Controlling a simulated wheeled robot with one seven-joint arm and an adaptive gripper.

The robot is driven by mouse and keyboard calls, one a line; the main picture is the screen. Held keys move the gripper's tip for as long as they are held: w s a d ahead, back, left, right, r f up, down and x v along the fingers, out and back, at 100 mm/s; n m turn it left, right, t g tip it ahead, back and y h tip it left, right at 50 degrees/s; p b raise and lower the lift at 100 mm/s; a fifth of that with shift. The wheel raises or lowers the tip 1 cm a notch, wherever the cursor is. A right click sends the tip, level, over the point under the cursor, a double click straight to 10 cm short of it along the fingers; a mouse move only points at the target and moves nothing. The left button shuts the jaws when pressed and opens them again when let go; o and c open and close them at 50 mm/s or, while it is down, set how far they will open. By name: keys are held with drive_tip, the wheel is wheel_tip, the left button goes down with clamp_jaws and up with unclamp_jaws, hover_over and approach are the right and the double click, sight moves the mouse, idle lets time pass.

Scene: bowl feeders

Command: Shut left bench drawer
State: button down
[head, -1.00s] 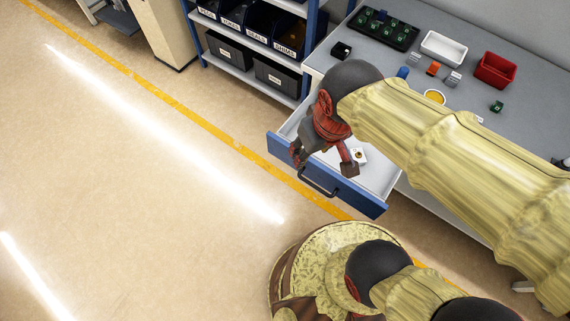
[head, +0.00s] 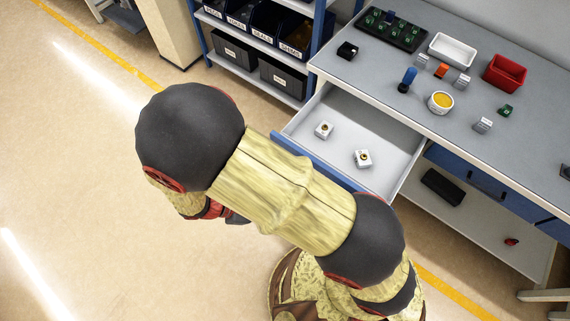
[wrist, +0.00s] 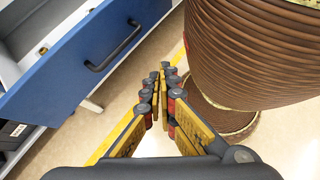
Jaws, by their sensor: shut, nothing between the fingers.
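The left bench drawer (head: 345,110) is pulled out from the bench, with its pale inside showing in the head view. Two small white blocks with brassy round parts, one on the left (head: 323,130) and one on the right (head: 362,158), lie in it. My arm hides much of its blue front in the head view. The wrist view shows the blue front (wrist: 62,82) and its dark bar handle (wrist: 118,50) at upper left. My gripper (wrist: 164,88) is shut and empty, outside the drawer and apart from the handle. The arm mostly hides it in the head view.
The bench top (head: 385,90) holds a white tray (head: 447,49), a red bin (head: 505,72), a yellow-filled round dish (head: 440,102) and small parts. A shelf rack with labelled bins (head: 284,76) stands left of the drawer. The floor at left is clear.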

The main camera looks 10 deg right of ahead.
drive_tip(key=w+a+f+n+t+h, duration=0.25)
drive_tip(key=w+f+n+t, duration=0.35)
drive_tip(key=f+n+t, duration=0.45)
drive_tip(key=w+a+r+t, duration=0.2)
drive_tip(key=w+a, duration=0.1)
drive_tip(key=w, duration=0.1)
drive_tip(key=b+x, duration=0.3)
drive_tip(key=x, duration=1)
drive_tip(key=shift+d+b, duration=0.25)
drive_tip(key=shift+b, duration=0.15)
